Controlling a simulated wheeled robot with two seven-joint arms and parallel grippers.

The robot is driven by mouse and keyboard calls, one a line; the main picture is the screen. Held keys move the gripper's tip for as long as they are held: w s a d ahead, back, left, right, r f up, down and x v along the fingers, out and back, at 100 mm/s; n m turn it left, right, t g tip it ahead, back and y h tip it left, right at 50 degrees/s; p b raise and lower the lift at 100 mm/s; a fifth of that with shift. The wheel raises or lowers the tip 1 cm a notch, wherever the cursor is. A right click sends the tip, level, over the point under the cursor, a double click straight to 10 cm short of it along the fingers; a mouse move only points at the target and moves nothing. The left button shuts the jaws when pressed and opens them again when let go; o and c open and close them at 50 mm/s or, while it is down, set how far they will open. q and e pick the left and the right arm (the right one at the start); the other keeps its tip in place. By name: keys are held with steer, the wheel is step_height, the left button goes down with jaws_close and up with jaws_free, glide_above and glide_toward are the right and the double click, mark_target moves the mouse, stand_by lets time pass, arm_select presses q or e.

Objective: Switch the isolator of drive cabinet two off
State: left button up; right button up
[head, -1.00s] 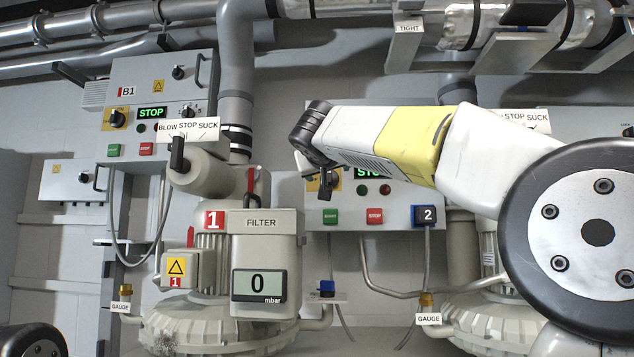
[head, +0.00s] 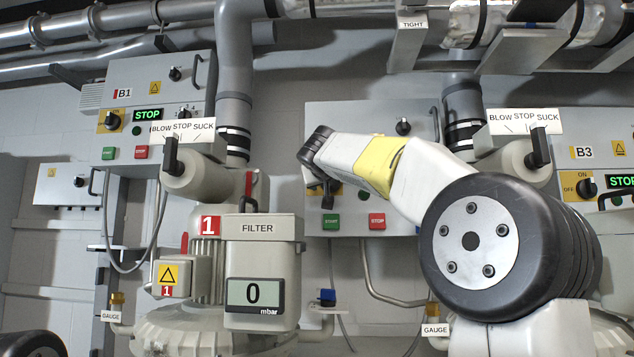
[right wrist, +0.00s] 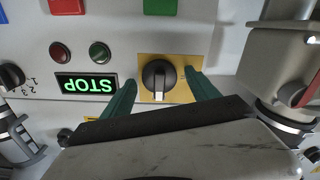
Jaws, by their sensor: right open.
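The middle drive cabinet (head: 352,116) stands behind my right arm in the head view, its name label hidden. Its isolator, a black rotary knob (right wrist: 159,78) on a yellow plate (right wrist: 176,98), shows in the right wrist view, which is upside down. My right gripper (right wrist: 160,80) is open. Its two green fingers stand on either side of the knob with visible gaps. In the head view the right gripper (head: 328,192) is a small dark shape before the cabinet, covering most of the isolator. I cannot read the knob's ON and OFF marks. My left gripper is not in view.
A lit STOP display (right wrist: 87,86) sits beside the isolator. Green (head: 331,221) and red (head: 377,221) push buttons lie below it. Filter unit 1 (head: 262,255) stands in front at left. Cabinet B1 (head: 150,95) is left, cabinet B3 (head: 600,152) right.

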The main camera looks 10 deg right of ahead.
steer(key=shift+c, duration=0.4)
steer(key=c, duration=1.3)
steer(key=shift+n, duration=0.4)
steer(key=n, duration=1.7)
steer(key=shift+a+f, duration=0.1)
steer(key=shift+f, duration=0.05)
